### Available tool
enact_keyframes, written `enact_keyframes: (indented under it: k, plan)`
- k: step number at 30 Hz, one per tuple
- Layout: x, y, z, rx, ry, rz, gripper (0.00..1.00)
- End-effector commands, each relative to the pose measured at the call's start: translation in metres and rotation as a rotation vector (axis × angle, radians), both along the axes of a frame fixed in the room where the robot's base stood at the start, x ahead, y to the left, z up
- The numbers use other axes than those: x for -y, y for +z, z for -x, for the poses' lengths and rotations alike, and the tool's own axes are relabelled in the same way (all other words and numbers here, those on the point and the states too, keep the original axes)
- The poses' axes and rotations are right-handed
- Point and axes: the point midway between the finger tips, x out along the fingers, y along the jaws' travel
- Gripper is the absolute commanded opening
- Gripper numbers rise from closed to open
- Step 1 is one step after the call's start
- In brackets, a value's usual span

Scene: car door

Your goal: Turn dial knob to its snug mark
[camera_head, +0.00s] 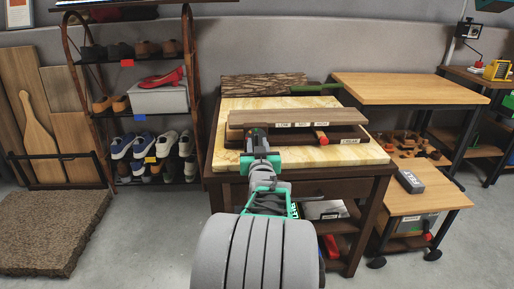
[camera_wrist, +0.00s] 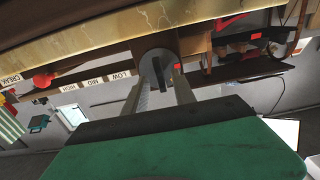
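A dark grey round dial knob (camera_wrist: 157,60) with a raised bar across its face shows in the wrist view. My gripper (camera_wrist: 160,82) is open in front of it, one finger on each side of the bar; I cannot tell whether they touch it. In the head view my gripper (camera_head: 257,138) is at the left part of the wooden panel (camera_head: 300,116) and hides the dial. White labels (camera_wrist: 95,81) beside the dial seem to read LOW, MID and HIGH. I cannot make out a snug mark.
A red knob (camera_head: 321,136) sits right of my gripper, near another label (camera_head: 349,141). The panel stands on a pale-topped table (camera_head: 375,155). A shoe rack (camera_head: 100,110) is at left, and a wooden-topped table (camera_head: 405,88) is at right.

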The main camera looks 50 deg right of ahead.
Motion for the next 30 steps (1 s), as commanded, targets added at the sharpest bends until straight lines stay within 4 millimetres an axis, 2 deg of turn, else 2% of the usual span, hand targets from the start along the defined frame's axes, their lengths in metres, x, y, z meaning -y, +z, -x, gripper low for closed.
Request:
enact_keyframes:
  k: [3, 10, 21, 30]
  plan:
    - [0.0063, -0.0012, -0.0066, -0.002, 0.001, -0.001, 0.32]
    - [0.0070, 0.0001, -0.0071, -0.001, 0.001, -0.001, 0.32]
    - [0.0070, 0.0000, -0.0069, -0.001, 0.001, -0.001, 0.02]
    - [0.0069, -0.0001, -0.0068, -0.001, 0.001, -0.001, 0.00]
